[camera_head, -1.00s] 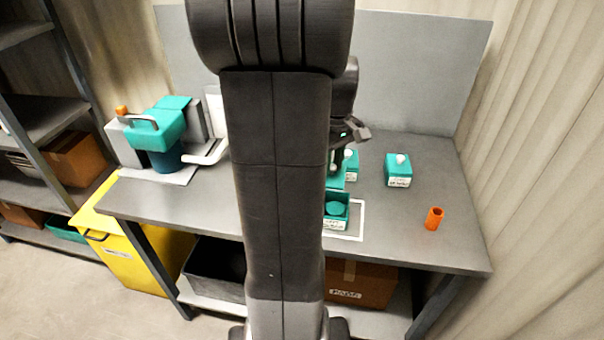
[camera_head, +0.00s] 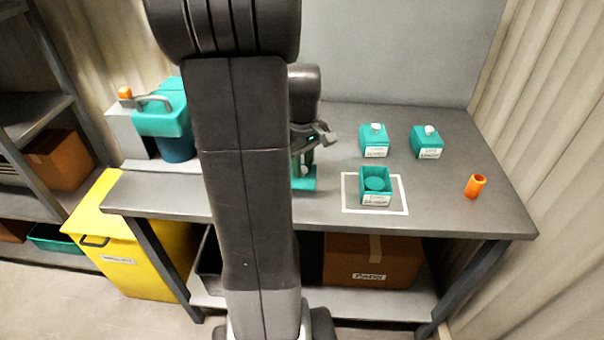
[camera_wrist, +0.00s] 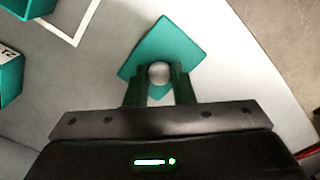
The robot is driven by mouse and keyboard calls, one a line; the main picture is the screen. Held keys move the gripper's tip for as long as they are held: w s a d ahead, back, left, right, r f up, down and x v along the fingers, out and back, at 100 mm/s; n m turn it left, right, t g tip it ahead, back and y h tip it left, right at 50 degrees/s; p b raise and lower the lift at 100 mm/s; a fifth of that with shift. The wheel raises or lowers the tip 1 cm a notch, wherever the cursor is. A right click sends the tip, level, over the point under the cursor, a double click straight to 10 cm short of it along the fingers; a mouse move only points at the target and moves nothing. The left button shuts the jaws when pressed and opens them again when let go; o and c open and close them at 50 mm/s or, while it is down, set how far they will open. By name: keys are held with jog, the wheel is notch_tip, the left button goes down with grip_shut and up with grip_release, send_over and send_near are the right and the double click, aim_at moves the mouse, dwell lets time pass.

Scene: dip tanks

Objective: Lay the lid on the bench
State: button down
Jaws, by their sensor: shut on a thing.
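The lid is a teal square plate (camera_wrist: 178,45) with a pale round knob. My gripper (camera_wrist: 160,78) is shut on the knob, one finger on each side. In the head view the lid (camera_head: 306,184) is under my gripper (camera_head: 304,168), left of the white outlined square on the bench (camera_head: 335,212), partly hidden by my arm. It is low over the bench or on it; I cannot tell whether it touches. The open teal tank (camera_head: 376,199) stands inside the white outline, with a round teal thing inside.
Two lidded teal tanks (camera_head: 374,146) (camera_head: 426,147) stand behind the open one. An orange cup (camera_head: 475,186) is at the right. A teal and grey machine (camera_head: 160,120) stands at the left. Bare bench lies around the lid, and my arm hides part of it.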

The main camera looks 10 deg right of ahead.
jog(key=shift+f, duration=1.9)
jog(key=shift+f, duration=0.2)
jog(key=c, duration=1.2)
grip_release()
jog(key=shift+c, duration=0.2)
jog(key=shift+r, duration=0.1)
notch_tip(320, 180, up, 12)
jog(key=shift+r, duration=0.15)
